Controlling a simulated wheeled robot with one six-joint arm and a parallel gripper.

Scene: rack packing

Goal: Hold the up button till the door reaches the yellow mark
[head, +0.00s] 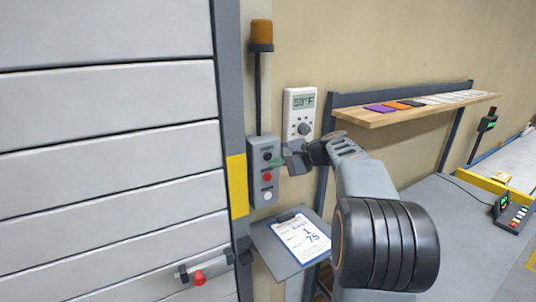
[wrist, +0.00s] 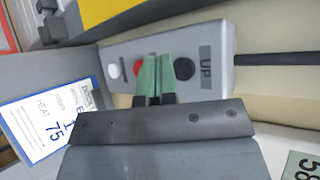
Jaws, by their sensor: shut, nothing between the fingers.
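The grey control box (head: 256,190) hangs beside the door frame, with black, red and white buttons top to bottom. In the wrist view the black up button (wrist: 184,68) is beside the "UP" label (wrist: 206,66). My gripper (wrist: 157,60) is shut and empty; its green fingertips lie between the up button and the partly covered red button (wrist: 137,70). The gripper (head: 278,162) is close in front of the box in the head view; I cannot tell if it touches it. The panelled door (head: 110,140) fills the left. The yellow mark (head: 237,185) is on the frame; the door's lower edge is not visible.
A clipboard shelf (head: 270,235) sticks out below the box. A thermostat (head: 299,112) is on the wall to its right, and an amber lamp (head: 261,34) is above. A wooden shelf (head: 380,117) holds coloured cards farther right.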

